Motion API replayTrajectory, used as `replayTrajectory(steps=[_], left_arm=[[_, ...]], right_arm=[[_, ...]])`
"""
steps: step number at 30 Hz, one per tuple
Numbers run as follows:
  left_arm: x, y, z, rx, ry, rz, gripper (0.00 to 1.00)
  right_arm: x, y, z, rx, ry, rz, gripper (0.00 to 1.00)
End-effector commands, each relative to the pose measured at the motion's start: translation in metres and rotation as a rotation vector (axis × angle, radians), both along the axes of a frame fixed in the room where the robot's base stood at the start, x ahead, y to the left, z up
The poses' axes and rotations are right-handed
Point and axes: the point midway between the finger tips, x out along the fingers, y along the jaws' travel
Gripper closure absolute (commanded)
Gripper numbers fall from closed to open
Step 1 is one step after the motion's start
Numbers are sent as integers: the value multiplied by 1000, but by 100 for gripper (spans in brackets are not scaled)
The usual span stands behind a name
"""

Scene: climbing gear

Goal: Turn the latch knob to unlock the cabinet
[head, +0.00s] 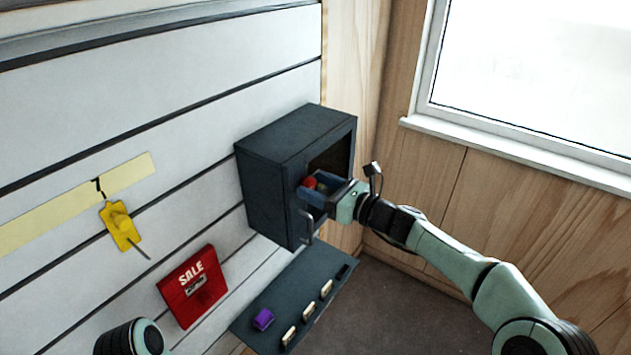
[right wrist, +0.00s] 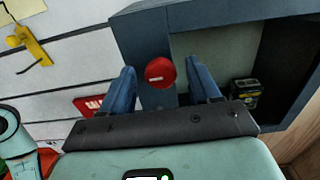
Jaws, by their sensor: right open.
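The cabinet (head: 275,190) is a dark blue-grey box on the slatted wall, with a bar handle (head: 306,228) low on its front. The red round latch knob (right wrist: 160,72) sits on the upright front strip of the cabinet, beside its opening. It also shows in the head view, partly behind a finger (head: 309,182). My right gripper (head: 325,187) is open at the cabinet front. In the right wrist view its blue fingers stand on either side of the knob, with gaps visible; contact is not evident. My left gripper is out of view.
A small dark box (right wrist: 245,93) stands inside the cabinet. Below is a dark shelf (head: 268,300) with a purple item (head: 263,319) and several pale pieces. A red SALE sign (head: 192,287) and a yellow device (head: 120,226) hang left. A window (head: 540,70) is at right.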

Motion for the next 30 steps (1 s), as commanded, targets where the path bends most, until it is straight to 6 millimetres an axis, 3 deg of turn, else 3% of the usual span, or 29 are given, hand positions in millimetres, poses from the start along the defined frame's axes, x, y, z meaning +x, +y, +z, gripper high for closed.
replayTrajectory(steps=[11,12,17,30], left_arm=[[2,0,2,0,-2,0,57],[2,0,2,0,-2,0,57],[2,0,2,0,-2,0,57],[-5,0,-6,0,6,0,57]], right_arm=[[5,6,-1,-1,1,-2,38],[5,6,-1,-1,1,-2,42],[5,6,-1,-1,1,-1,93],[4,6,-2,-43,-59,-2,93]])
